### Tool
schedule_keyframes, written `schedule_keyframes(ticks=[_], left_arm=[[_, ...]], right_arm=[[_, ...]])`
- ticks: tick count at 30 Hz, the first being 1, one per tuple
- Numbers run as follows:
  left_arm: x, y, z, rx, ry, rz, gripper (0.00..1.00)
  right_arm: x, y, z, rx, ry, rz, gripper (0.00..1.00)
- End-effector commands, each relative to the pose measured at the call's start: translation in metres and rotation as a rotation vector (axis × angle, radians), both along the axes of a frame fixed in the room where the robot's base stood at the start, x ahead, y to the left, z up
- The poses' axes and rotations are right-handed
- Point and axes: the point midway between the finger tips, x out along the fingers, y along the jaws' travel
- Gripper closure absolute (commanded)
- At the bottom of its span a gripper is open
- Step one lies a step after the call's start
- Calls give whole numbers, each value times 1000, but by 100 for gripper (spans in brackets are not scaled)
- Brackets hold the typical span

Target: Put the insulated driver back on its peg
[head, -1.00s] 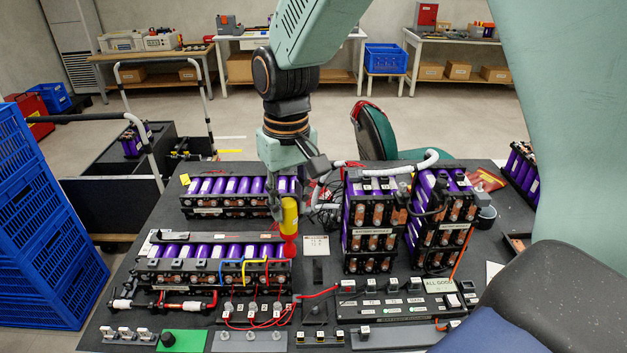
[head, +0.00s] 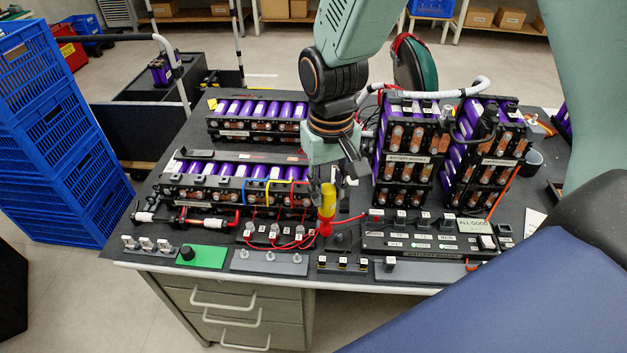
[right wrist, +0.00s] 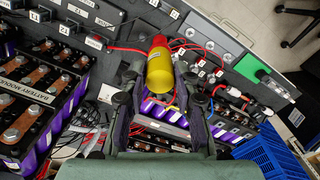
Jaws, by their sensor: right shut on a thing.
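The insulated driver (head: 327,203), with a yellow handle and red lower end, hangs roughly upright in my right gripper (head: 326,186). My right gripper is shut on the yellow handle, and the red end points down at the front of the bench. In the right wrist view the driver (right wrist: 159,72) sits between the fingers, its red end away from the palm. A small dark stand (head: 343,240) is just right of the red end. I cannot tell whether it is the peg, or whether the driver touches anything. My left gripper is not in view.
A battery module (head: 235,190) with coloured wires lies left of the driver. Taller battery modules (head: 408,150) stand behind and to the right. A labelled switch panel (head: 425,240) is close on the right. Red leads (head: 290,242) and a green plate (head: 202,257) are at the front left.

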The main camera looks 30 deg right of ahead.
Motion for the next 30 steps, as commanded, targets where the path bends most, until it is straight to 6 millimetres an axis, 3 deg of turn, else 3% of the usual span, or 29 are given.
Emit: schedule_keyframes(ticks=[6, 14, 30], left_arm=[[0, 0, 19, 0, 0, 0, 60], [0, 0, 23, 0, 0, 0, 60], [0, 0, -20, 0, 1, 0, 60]], right_arm=[[4, -25, 6, 7, -7, -48, 100], [6, -39, 3, 5, -14, -74, 100], [6, -39, -34, 4, -14, -74, 100]])
